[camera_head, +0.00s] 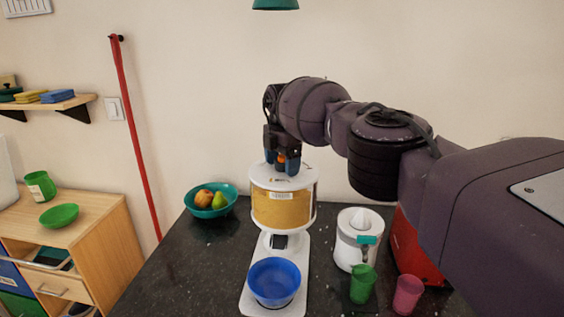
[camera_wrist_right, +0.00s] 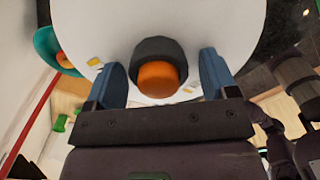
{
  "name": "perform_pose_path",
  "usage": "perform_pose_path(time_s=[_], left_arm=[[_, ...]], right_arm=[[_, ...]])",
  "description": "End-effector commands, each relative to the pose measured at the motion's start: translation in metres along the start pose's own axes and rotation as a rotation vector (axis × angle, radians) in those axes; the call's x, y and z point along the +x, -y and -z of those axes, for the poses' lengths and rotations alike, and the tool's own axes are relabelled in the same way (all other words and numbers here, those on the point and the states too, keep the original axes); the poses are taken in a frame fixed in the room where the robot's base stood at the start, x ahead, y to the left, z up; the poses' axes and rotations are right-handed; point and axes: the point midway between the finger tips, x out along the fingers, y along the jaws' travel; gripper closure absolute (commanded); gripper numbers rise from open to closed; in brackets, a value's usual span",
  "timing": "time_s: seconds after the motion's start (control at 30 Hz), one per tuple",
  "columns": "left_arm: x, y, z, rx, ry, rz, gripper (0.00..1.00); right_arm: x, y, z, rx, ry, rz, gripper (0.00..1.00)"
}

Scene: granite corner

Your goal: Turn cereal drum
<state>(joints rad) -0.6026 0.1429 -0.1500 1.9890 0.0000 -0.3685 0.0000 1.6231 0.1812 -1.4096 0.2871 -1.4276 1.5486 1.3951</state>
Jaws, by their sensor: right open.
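The cereal drum (camera_head: 283,207) is a clear drum of yellow-brown cereal with a white top, on a white stand on the dark counter. A knob with an orange cap stands on its top; in the right wrist view the orange cap (camera_wrist_right: 158,80) sits on a dark round base. My right gripper (camera_head: 282,165) points down over the drum's top. Its blue fingers are open, one on each side of the knob, with gaps showing in the right wrist view (camera_wrist_right: 162,85). A blue bowl (camera_head: 274,281) sits on the stand's base under the drum. My left gripper is not in view.
A teal bowl of fruit (camera_head: 211,201) stands left of the drum. A white juicer-like jug (camera_head: 357,240), a green cup (camera_head: 363,284), a pink cup (camera_head: 408,294) and a red object (camera_head: 410,250) stand to the right. The counter's front left is clear.

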Motion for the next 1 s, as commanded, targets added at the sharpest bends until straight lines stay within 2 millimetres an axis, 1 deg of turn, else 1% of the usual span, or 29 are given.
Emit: perform_pose_path(time_s=[0.17, 0.27, 0.37, 0.43, 0.83, 1.0], left_arm=[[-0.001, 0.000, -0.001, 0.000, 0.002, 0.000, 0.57], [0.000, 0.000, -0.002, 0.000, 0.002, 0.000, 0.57], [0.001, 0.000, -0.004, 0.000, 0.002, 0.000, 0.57], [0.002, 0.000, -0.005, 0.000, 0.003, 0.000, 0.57], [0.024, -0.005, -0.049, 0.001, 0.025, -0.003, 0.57], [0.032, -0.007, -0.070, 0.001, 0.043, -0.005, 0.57]], right_arm=[[-0.002, 0.000, -0.001, 0.001, 0.002, -0.002, 0.21], [-0.007, -0.001, -0.001, 0.001, 0.003, -0.004, 0.21], [-0.018, -0.001, -0.001, 0.002, 0.004, -0.005, 0.21], [-0.029, -0.001, -0.001, 0.002, 0.004, -0.005, 0.21], [-0.061, -0.001, -0.001, 0.000, 0.001, -0.004, 0.21], [-0.071, -0.002, -0.001, 0.000, -0.001, 0.000, 0.21]])
